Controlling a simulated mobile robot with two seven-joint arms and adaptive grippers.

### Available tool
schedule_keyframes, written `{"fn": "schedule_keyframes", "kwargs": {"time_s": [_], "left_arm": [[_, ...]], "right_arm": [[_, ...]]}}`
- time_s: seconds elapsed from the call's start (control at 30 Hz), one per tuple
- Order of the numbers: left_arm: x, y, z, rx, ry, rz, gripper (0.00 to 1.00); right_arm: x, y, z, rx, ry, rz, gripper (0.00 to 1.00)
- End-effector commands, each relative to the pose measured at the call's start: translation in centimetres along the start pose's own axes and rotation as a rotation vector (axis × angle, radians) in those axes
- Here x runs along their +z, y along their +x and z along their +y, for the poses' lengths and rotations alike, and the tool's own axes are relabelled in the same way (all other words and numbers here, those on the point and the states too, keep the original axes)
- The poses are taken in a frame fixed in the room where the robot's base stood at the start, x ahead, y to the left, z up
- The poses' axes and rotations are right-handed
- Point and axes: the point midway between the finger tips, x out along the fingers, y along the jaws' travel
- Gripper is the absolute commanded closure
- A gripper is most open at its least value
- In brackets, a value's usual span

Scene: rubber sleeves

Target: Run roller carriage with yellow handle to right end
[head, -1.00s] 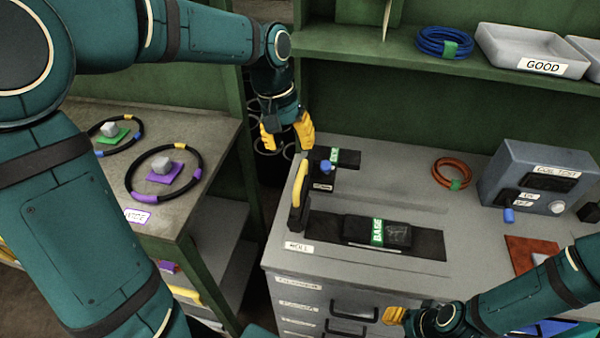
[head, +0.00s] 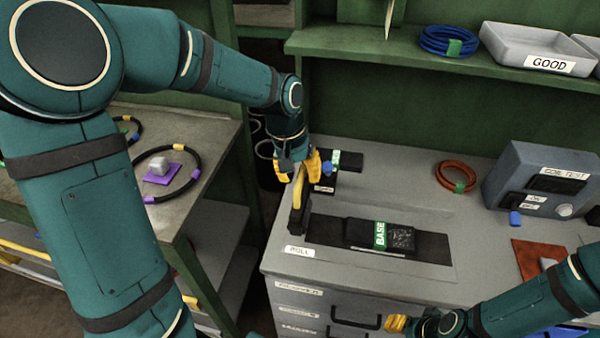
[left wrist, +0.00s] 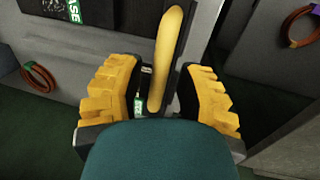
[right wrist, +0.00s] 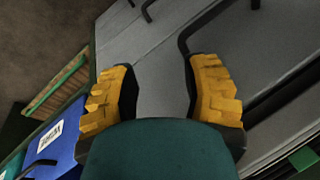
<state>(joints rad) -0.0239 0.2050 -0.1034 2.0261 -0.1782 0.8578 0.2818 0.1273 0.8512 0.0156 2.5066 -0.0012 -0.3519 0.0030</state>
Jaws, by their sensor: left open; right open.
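The roller carriage (head: 298,221) is a dark block with an upright yellow handle (head: 297,188). It stands at the left end of the black strip (head: 325,230) on the grey bench, by the ROLL label. My left gripper (head: 299,170) is open, with its fingers around the top of the handle. In the left wrist view the yellow handle (left wrist: 166,60) stands between the two open fingers (left wrist: 160,100), apart from both. My right gripper (head: 398,323) is open and empty in front of the bench drawers; it also shows in the right wrist view (right wrist: 160,90).
A black package with a green BASE band (head: 381,237) lies on the strip, right of the carriage. A grey tester box (head: 540,180), an orange cable coil (head: 456,176) and a red mat (head: 535,262) are further right. A green shelf (head: 400,50) overhangs the back.

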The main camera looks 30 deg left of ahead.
Motion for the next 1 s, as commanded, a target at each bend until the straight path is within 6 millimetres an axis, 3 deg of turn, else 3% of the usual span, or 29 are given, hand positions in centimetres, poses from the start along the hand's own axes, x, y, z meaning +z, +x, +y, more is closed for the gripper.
{"fn": "schedule_keyframes", "kwargs": {"time_s": [0.03, 0.07, 0.1, 0.5, 0.67, 0.87, 1.0], "left_arm": [[0.0, 0.0, 0.0, 0.000, 0.000, 0.000, 0.87], [0.0, 0.0, 0.0, 0.000, 0.000, 0.000, 0.97], [0.0, 0.0, 0.0, 0.000, 0.000, 0.000, 1.00], [0.1, 0.1, 0.0, -0.001, 0.001, -0.003, 1.00], [0.1, 0.3, 1.0, -0.001, 0.004, -0.004, 1.00], [0.2, 1.1, 4.7, -0.002, 0.007, -0.009, 1.00], [0.3, 1.9, 9.1, -0.003, 0.010, -0.011, 1.00]], "right_arm": [[0.0, 0.0, 0.0, 0.000, 0.000, 0.000, 0.53], [0.0, 0.0, 0.0, 0.000, 0.000, 0.000, 0.53], [0.0, 0.0, 0.0, 0.000, 0.000, 0.000, 0.53], [0.0, 0.0, 0.0, 0.000, 0.000, 0.000, 0.53], [0.0, -0.1, -0.1, 0.000, 0.000, -0.001, 0.53], [0.1, -0.8, -0.3, 0.000, 0.001, -0.003, 0.53], [0.1, -1.4, -0.5, 0.000, 0.001, -0.006, 0.53]]}}
